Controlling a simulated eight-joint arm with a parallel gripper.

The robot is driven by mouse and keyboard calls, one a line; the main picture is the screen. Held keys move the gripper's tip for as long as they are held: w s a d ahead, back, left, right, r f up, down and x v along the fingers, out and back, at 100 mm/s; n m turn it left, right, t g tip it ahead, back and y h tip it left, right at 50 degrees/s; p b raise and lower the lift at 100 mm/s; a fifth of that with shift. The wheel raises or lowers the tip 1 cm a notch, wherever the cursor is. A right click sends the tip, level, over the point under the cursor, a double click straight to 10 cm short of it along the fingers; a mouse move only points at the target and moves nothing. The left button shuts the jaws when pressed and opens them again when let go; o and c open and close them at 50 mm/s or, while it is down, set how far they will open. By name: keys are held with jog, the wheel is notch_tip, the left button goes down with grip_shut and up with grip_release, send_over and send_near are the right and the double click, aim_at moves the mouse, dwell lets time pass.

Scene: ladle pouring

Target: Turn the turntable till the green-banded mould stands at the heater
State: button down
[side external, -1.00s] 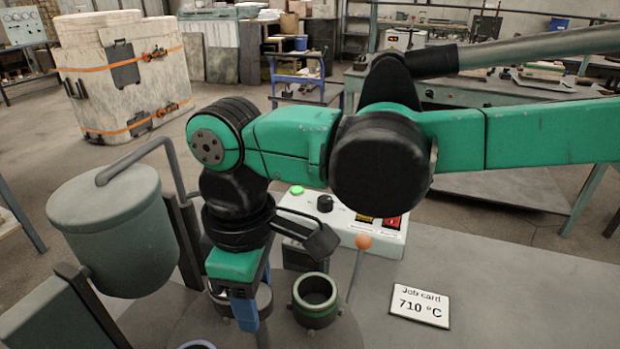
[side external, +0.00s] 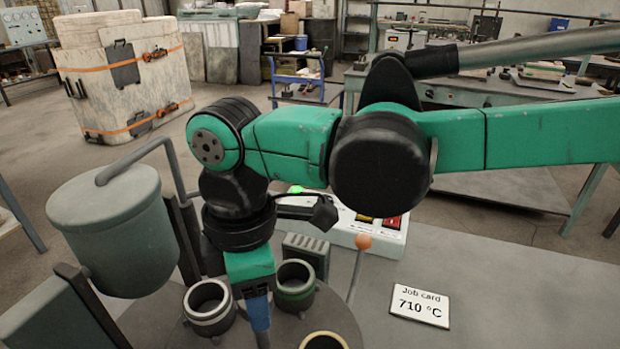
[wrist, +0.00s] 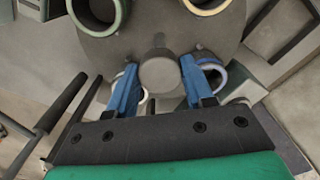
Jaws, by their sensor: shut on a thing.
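The green-banded mould (side external: 294,287) stands on the grey turntable (side external: 268,333), to the right of my gripper (side external: 259,318) and just in front of a grey finned block (side external: 306,252), apparently the heater. In the wrist view the mould (wrist: 97,30) is at the top left. A white-rimmed mould (side external: 210,308) stands left of the gripper and a cream-rimmed mould (side external: 324,341) in front. A blue-banded mould (wrist: 211,76) shows at right in the wrist view. My blue fingers (wrist: 160,75) are shut on the round central knob (wrist: 160,72) of the turntable; the side view hides this grip.
A large grey vessel (side external: 105,230) on a stand is close at left. Behind the turntable are a control box (side external: 365,225) with a green light and a lever with an orange ball (side external: 363,242). A job card (side external: 419,305) reads 710 °C. The bench right of it is clear.

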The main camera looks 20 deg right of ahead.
jog(key=shift+n, duration=0.5)
dwell(0.3)
jog(key=shift+c, duration=1.7)
grip_release()
jog(key=shift+r, duration=0.1)
jog(key=shift+r, duration=2.75)
